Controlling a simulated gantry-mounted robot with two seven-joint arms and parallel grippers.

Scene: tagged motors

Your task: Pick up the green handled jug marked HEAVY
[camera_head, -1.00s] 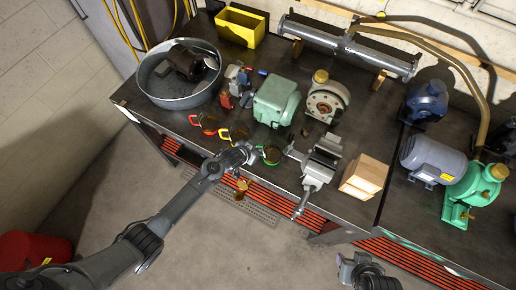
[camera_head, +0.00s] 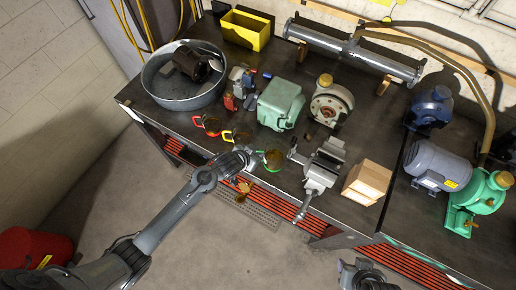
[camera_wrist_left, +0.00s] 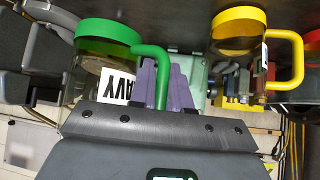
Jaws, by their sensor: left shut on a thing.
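The green-handled jug (camera_head: 273,158) is at the front edge of the bench, right of the yellow and red jugs. In the left wrist view the green jug (camera_wrist_left: 104,32) shows a green rim, a clear body and a white label, partly hidden, reading "AVY". My left gripper (camera_head: 246,156) is at the jug's left side, shut on its green handle (camera_wrist_left: 162,75), which runs down behind the dark gripper edge. I cannot tell whether the jug touches the bench. My right gripper (camera_head: 362,274) is at the bottom of the head view, away from the bench; its jaws are unclear.
The yellow jug (camera_head: 236,137) and red jug (camera_head: 208,125) stand left of the green one. A vise (camera_head: 322,168) and a wooden block (camera_head: 367,182) are to its right. A green motor housing (camera_head: 280,104) stands behind. The floor in front is clear.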

